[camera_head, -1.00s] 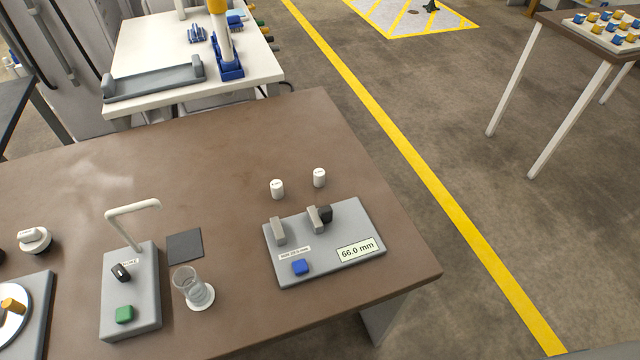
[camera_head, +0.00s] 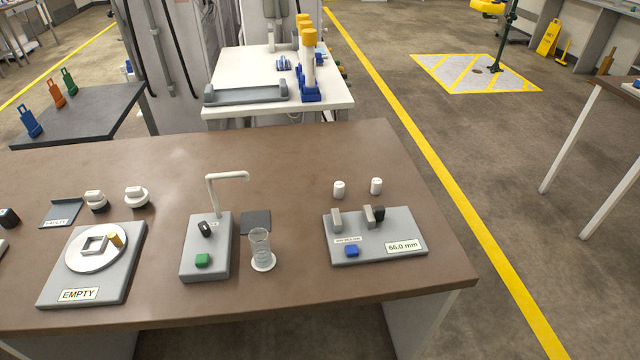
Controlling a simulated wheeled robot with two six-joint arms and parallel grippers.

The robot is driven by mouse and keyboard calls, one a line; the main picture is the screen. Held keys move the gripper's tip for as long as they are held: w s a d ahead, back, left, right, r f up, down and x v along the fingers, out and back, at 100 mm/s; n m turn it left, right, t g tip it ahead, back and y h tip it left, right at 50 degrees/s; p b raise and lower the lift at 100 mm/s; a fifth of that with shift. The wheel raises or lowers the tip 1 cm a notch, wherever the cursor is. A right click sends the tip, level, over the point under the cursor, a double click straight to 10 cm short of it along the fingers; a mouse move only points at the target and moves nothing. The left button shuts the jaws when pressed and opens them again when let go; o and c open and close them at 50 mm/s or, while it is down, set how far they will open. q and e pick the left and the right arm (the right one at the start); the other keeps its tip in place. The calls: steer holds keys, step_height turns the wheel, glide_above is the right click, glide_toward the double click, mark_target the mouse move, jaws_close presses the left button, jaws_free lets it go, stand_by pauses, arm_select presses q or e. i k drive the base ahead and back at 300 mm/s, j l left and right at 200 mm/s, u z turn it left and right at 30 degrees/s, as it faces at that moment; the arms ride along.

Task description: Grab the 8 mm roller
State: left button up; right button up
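Two small white cylinders stand upright on the brown table behind the gauge: one on the left (camera_head: 339,189) and one on the right (camera_head: 376,186). Their tops carry tiny dark marks too small to read. Two white-and-dark round pieces with raised tops, one nearer the left (camera_head: 95,201) and one beside it (camera_head: 137,197), sit at the left of the table. I cannot tell which piece, if any of these, is the 8 mm roller. Neither of my grippers is in view.
The grey gauge (camera_head: 402,252) reads 66.0 mm. A grey stand with a white bent tube (camera_head: 213,195), a glass beaker (camera_head: 260,244) and a grey plate marked EMPTY (camera_head: 121,283) share the brown table (camera_head: 300,160). A white table (camera_head: 228,68) stands behind.

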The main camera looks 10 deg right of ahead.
mark_target(376, 184)
steer(key=l+u, duration=0.3)
steer(key=l, duration=0.6)
steer(key=l+u, duration=0.25)
steer(key=l, duration=0.65)
